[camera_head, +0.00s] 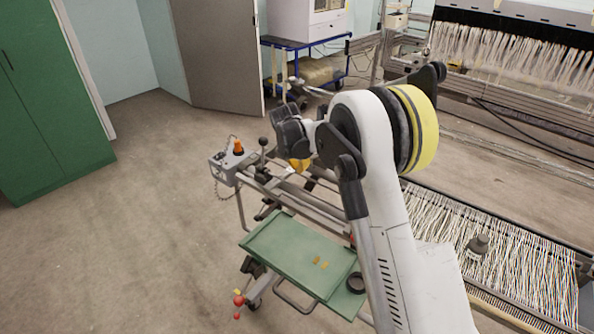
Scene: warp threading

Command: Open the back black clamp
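A grey metal frame (318,208) stands on the floor in the middle of the head view. A small black ball-topped handle (262,142) rises near its far left end, with dark fittings below it. I cannot tell which fitting is the back black clamp; my arm covers part of the frame. My white arm with a yellow band reaches up from the bottom right and bends over the frame. Its dark end (292,130) is above the rail, right of the ball handle. My gripper's fingers are not clearly visible, and no hold on anything shows.
A grey box with an orange knob (238,148) and chain sits at the frame's left end. A green tray (285,250) with small yellow pieces hangs in front. Threaded warp (520,255) lies at right. A green cabinet (45,100) stands left. The left floor is clear.

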